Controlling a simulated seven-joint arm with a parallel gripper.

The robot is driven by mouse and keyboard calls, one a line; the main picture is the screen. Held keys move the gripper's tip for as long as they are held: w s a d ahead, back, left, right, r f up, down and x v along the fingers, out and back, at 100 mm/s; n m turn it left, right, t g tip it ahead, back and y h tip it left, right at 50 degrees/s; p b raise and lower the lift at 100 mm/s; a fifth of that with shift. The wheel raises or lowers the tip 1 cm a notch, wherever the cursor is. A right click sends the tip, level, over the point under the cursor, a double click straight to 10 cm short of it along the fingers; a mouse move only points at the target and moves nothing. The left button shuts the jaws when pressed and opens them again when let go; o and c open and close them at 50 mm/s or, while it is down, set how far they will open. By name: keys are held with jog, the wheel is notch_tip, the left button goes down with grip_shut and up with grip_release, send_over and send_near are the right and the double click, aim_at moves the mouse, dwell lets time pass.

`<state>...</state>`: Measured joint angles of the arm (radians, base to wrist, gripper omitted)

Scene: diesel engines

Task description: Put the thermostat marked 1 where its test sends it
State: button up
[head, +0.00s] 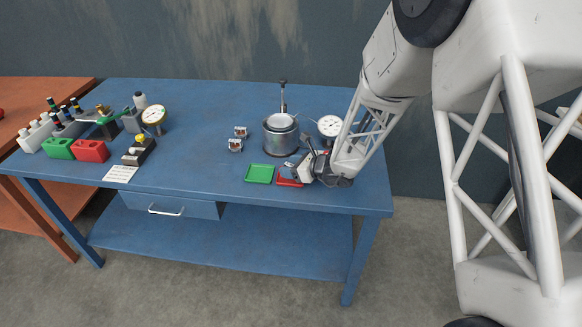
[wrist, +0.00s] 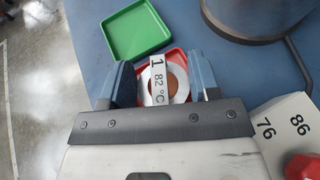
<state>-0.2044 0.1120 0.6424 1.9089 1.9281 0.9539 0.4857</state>
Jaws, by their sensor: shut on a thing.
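My gripper (wrist: 162,82) is shut on the thermostat marked 1 (wrist: 178,82), a round pale part with a copper-coloured centre. Its tag reads "1" and "82 °C". In the wrist view it is over the red tray (wrist: 174,53); I cannot tell whether it touches the tray. The green tray (wrist: 137,28) lies beside it, empty. In the head view my gripper (head: 303,172) is low at the table's front, by the red tray (head: 287,183) and right of the green tray (head: 259,174). The held thermostat is hard to make out there. A plate (wrist: 283,128) shows "76" and "86" beside a red part.
A metal pot (head: 278,140) stands behind the trays, with a dial gauge (head: 329,125) to its right. Two small metal parts (head: 238,138) sit left of the pot.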

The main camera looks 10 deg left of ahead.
jog(key=shift+f, duration=0.4)
jog(key=o, duration=0.9)
jog(key=shift+o, duration=0.6)
jog(key=shift+s+f, duration=0.1)
jog(key=shift+f, duration=0.05)
jog(key=shift+s+d+r, duration=0.15)
jog(key=shift+d+r, duration=0.35)
jog(key=shift+d, duration=0.05)
jog(key=v, duration=1.1)
jog(key=shift+a+r, duration=0.15)
jog(key=shift+r, duration=0.15)
